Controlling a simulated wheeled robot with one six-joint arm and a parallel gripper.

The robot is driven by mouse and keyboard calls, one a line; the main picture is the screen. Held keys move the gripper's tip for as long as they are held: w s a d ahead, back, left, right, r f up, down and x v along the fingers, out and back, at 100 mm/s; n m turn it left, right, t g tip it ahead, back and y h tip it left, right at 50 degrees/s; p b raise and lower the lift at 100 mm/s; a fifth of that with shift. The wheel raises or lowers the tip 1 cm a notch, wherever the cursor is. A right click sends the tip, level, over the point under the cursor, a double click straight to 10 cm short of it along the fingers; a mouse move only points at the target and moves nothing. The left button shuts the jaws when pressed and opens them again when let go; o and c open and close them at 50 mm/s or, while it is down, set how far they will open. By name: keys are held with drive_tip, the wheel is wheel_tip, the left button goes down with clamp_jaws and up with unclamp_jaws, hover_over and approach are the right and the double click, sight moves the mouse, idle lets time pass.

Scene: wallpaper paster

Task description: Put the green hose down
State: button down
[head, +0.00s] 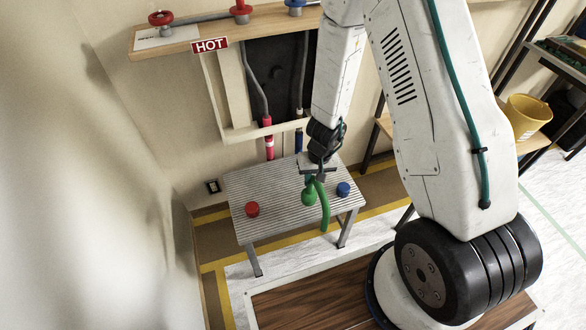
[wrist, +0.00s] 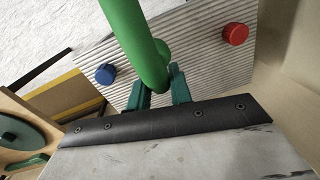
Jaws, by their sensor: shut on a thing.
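The green hose (head: 323,204) hangs from my gripper (head: 317,176) over the slatted table (head: 280,218) in the head view. Its long end curves down past the table's front edge, and a rounded green part (head: 308,196) shows beside it. In the wrist view my gripper (wrist: 162,92) is shut on the green hose (wrist: 132,40), which runs up and away from the jaws. Whether the hose touches the tabletop cannot be told.
A red knob (head: 252,209) stands left on the slatted table and a blue knob (head: 343,189) right. Behind are red and blue pipes, a wall recess and a HOT sign (head: 209,45). A yellow bucket (head: 527,116) sits on the right shelf.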

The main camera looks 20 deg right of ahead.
drive_tip(key=w+f, duration=0.2)
drive_tip(key=w, duration=0.5)
drive_tip(key=w+f, duration=0.3)
drive_tip(key=w, duration=0.4)
drive_tip(key=shift+w+a, duration=0.4)
drive_tip(key=shift+a, duration=0.05)
drive_tip(key=shift+f, duration=0.1)
drive_tip(key=c, duration=1.3)
unclamp_jaws()
drive_tip(key=shift+o, duration=0.2)
wheel_tip(320, 180, up, 12)
drive_tip(key=d, duration=0.1)
drive_tip(key=shift+s+d+r, duration=0.15)
drive_tip(key=shift+r, duration=0.1)
